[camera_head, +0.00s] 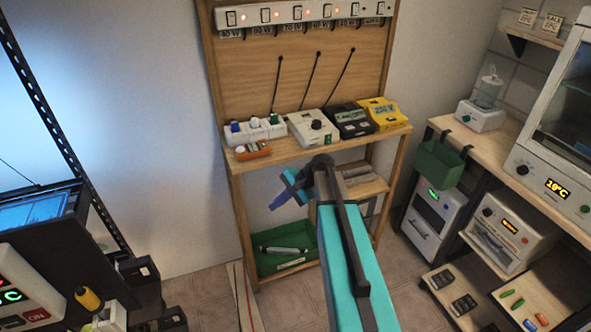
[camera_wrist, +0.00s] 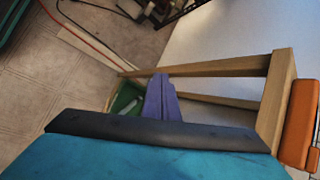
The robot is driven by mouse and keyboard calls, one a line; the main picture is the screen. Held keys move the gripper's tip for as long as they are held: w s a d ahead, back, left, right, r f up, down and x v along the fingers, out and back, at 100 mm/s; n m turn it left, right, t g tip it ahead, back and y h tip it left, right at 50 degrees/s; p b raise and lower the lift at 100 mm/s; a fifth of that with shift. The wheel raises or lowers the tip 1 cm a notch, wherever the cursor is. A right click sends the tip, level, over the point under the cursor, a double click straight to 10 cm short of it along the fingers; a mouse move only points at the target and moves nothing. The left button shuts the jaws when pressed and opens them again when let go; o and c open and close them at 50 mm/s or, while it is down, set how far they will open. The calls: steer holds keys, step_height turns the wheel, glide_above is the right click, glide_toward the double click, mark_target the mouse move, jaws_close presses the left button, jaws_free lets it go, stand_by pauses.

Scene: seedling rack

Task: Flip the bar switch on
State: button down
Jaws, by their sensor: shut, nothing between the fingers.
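A white switch bar (camera_head: 300,14) runs along the top of the wooden rack's back panel in the head view. It carries several rocker switches, small lamps that glow orange, and wattage labels hanging below. I cannot tell each rocker's position. My gripper (camera_head: 273,206) is in front of the rack, below its shelf and well below the bar, apart from it. Its bluish-purple fingers point down and left. In the wrist view the fingers (camera_wrist: 162,92) are shut together with nothing held. The bar does not show in the wrist view.
The rack's shelf (camera_head: 222,161) holds white, black and yellow boxes, with an orange item at the front left. A green tray (camera_head: 262,268) stands low down. A bench (camera_head: 455,128) with devices is at right, and a dark stand (camera_head: 30,240) at left.

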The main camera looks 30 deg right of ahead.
steer(key=s+a+f+n+g+h, duration=0.1)
steer(key=s+a+f+n+g, duration=0.2)
steer(key=s+a+f, duration=0.65)
steer(key=s+a+f+n+g+h, duration=0.1)
steer(key=s+a+f+n+g, duration=0.15)
steer(key=s+a+f, duration=0.75)
steer(key=s+d+f+n+g+h, duration=0.1)
steer(key=s+d+f+n, duration=0.1)
steer(key=s, duration=0.5)
steer(key=s+d+f+n+g+h, duration=0.2)
steer(key=s+f, duration=0.3)
steer(key=s, duration=0.3)
steer(key=s+d+f+n+g+h, duration=0.1)
steer(key=s+d+f+n+h, duration=0.1)
steer(key=s, duration=0.5)
steer(key=shift+s+d+f+n+b, duration=0.25)
steer(key=shift+d+f+n+b, duration=0.3)
steer(key=shift+n, duration=0.6)
steer(key=shift+a, duration=0.2)
steer(key=shift+a, duration=0.1)
steer(key=shift+s+f, duration=0.1)
